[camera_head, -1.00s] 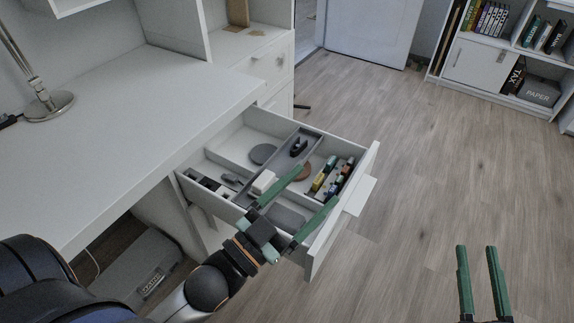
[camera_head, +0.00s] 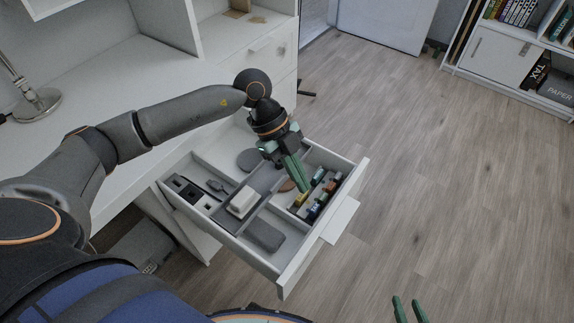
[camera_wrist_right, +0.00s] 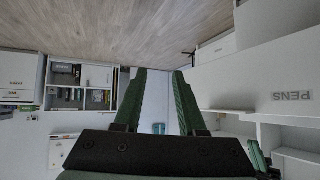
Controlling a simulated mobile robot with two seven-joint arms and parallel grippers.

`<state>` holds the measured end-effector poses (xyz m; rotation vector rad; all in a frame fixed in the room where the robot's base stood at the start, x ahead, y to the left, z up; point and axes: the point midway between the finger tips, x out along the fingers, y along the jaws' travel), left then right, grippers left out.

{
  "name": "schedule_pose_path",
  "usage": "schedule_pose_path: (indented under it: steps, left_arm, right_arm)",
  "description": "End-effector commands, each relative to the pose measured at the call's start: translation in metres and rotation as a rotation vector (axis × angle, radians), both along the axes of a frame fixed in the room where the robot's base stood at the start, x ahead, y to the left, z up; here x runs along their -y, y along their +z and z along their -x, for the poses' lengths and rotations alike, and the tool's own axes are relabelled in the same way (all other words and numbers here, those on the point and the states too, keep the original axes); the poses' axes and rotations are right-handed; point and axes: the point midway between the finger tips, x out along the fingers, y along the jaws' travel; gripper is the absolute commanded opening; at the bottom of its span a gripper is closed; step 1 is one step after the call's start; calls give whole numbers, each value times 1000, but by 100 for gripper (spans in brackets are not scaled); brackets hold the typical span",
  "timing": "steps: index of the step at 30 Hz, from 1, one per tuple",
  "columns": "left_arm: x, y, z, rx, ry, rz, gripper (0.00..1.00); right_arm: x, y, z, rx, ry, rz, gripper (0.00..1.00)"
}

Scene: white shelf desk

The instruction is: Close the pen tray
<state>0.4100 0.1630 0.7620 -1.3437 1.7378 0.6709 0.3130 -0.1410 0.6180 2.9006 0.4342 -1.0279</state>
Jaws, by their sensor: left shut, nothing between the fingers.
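The pen tray (camera_head: 287,279) is a white drawer pulled out from the white desk. Inside are grey dividers, several pens and markers (camera_head: 318,195), a white block (camera_head: 243,201), a dark grey pad (camera_head: 264,236) and a grey disc. Its front has a light handle plate (camera_head: 341,221). In the right wrist view a white panel bears a PENS label (camera_wrist_right: 291,96). My left gripper (camera_head: 303,186) is shut and empty, pointing down over the middle of the drawer; contact cannot be told. My right gripper (camera_head: 410,303) is open and empty at the bottom edge, also in the right wrist view (camera_wrist_right: 158,75).
The desk top (camera_head: 95,95) lies at the left with a lamp (camera_head: 36,104). My left arm crosses above it. The wood floor (camera_head: 440,170) right of the drawer is clear. A bookshelf (camera_head: 498,55) stands at the far right.

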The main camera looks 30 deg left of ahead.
Motion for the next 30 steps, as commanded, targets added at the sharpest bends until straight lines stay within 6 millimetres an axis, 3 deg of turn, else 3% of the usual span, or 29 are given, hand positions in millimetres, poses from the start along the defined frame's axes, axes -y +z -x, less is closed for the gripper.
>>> schedule_pose_path:
  steps: [1,3,6,11,23,30]
  left_arm:
    - [-22,4,-10,-5,52,-83,0]
    - [-43,5,-18,-15,111,-164,0]
    - [-58,5,-22,-23,157,-222,0]
    - [-54,-11,-22,-28,165,-230,0]
    - [-26,-89,-18,-25,161,-225,0]
    - [-57,-89,-23,-23,164,-227,0]
  right_arm:
    - [-1,-3,5,-26,0,-2,40]
    - [-1,-8,9,-51,-1,-2,40]
    - [-2,-11,12,-66,-1,-2,40]
    - [-1,-15,13,-69,-2,-1,40]
    - [2,-29,14,-67,-4,3,40]
    - [3,-31,14,-68,-4,5,40]
